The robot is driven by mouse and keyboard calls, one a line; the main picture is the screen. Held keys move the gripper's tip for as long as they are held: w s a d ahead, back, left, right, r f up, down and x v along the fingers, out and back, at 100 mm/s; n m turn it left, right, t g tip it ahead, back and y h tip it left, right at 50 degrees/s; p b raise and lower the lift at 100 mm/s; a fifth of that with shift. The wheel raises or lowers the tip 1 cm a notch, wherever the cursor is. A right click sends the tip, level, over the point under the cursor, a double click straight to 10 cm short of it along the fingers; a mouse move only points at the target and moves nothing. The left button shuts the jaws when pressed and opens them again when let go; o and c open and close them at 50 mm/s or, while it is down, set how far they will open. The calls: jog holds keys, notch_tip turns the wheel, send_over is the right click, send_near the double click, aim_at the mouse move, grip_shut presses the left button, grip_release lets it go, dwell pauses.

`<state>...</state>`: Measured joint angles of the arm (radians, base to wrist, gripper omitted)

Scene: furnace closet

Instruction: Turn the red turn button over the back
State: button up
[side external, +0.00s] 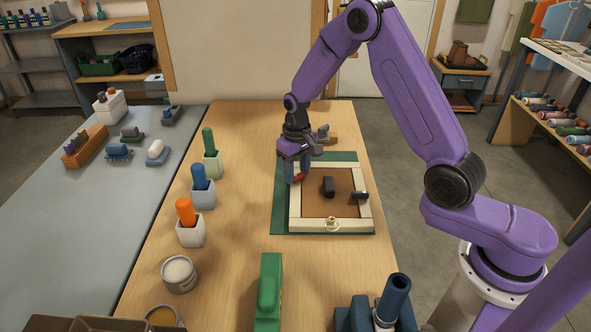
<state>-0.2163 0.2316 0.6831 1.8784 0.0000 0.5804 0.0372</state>
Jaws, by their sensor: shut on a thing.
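A cream frame (352,226) lies flat on a green mat (282,217) with a brown back (322,206) inside it. The red turn button (299,177) is at the frame's left side, partly hidden by my gripper. My gripper (297,175) points down there, shut on the red turn button. Which way the button points is hard to tell. A black piece (328,187) stands on the back near its middle. A dark turn button (360,195) is on the right side, and a brass-coloured fitting (331,224) is on the near side.
Several coloured-handled tools in holders (191,229) stand left of the mat. A tin (179,273), a green tool (268,290) and a blue device (385,308) are near the front. A small wooden-and-grey item (324,134) stands behind the frame. Wood between holders and mat is clear.

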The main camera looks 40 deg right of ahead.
aim_at(299, 175)
jog(key=m, duration=0.4)
jog(key=shift+s+m, duration=0.2)
jog(key=shift+m, duration=0.1)
jog(key=shift+s+m, duration=0.2)
jog(key=shift+m, duration=1.7)
jog(key=o, duration=1.1)
jog(key=shift+c, duration=0.2)
jog(key=shift+r, duration=0.1)
notch_tip(299, 175, up, 17)
jog(key=shift+r, duration=0.15)
